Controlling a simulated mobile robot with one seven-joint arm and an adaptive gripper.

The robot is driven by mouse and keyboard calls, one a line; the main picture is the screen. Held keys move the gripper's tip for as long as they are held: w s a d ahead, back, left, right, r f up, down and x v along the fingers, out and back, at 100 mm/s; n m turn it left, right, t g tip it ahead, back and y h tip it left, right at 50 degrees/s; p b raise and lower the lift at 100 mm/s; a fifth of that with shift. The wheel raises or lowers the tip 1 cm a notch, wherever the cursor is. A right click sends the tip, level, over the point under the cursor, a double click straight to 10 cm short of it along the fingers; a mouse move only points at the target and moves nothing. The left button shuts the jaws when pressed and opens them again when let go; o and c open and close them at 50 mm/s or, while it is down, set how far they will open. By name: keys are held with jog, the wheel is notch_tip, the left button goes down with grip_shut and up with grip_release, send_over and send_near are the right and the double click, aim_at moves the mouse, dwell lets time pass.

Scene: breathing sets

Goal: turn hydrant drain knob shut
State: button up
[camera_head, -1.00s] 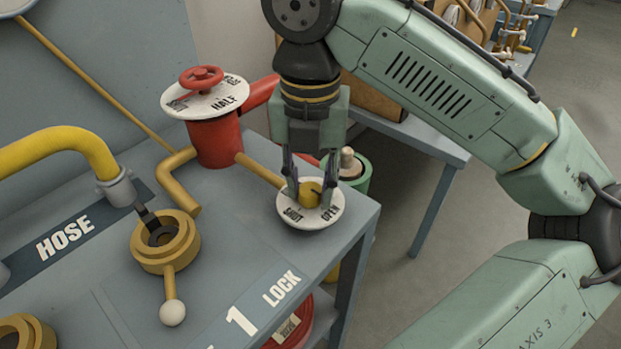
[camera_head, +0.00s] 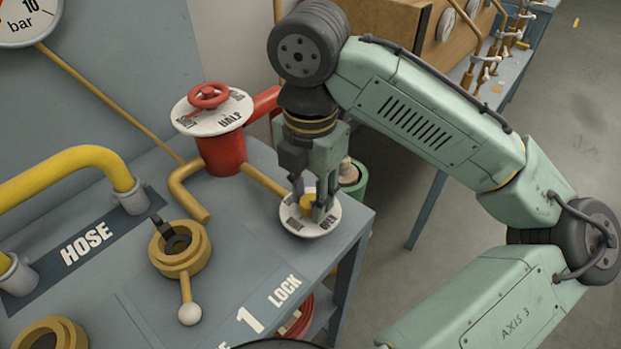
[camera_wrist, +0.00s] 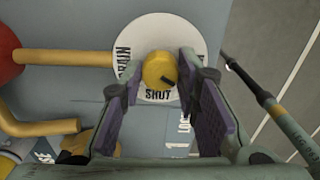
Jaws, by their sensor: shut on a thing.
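The yellow drain knob (camera_head: 306,202) sits on a round white dial plate (camera_head: 296,227) at the bench's right corner. My gripper (camera_head: 309,204) points down over it and is shut on the knob, one finger on each side. In the wrist view the knob (camera_wrist: 158,72) lies between the dark finger pads, with a short dark mark at its lower right. The plate there (camera_wrist: 143,32) reads SHUT below the knob and DRAIN at left. The mark points a little right of SHUT. My right finger covers part of the plate.
A red hydrant body (camera_head: 221,152) with a red handwheel (camera_head: 208,96) stands behind left, joined by a yellow pipe (camera_head: 262,180). A yellow coupling with a white-balled lever (camera_head: 188,312) and a yellow hose (camera_head: 70,168) lie left. A green cylinder (camera_head: 356,181) is close behind my gripper.

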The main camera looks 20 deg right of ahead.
aim_at(311, 201)
jog(key=m+p, duration=0.4)
jog(key=m, duration=0.2)
jog(key=shift+r+m, duration=0.15)
jog(key=shift+m, duration=0.15)
jog(key=m+p, duration=0.2)
jog(key=m, duration=0.3)
jog(key=shift+m, duration=0.3)
jog(key=o, duration=1.2)
jog(key=shift+c, duration=0.2)
notch_tip(311, 201, up, 12)
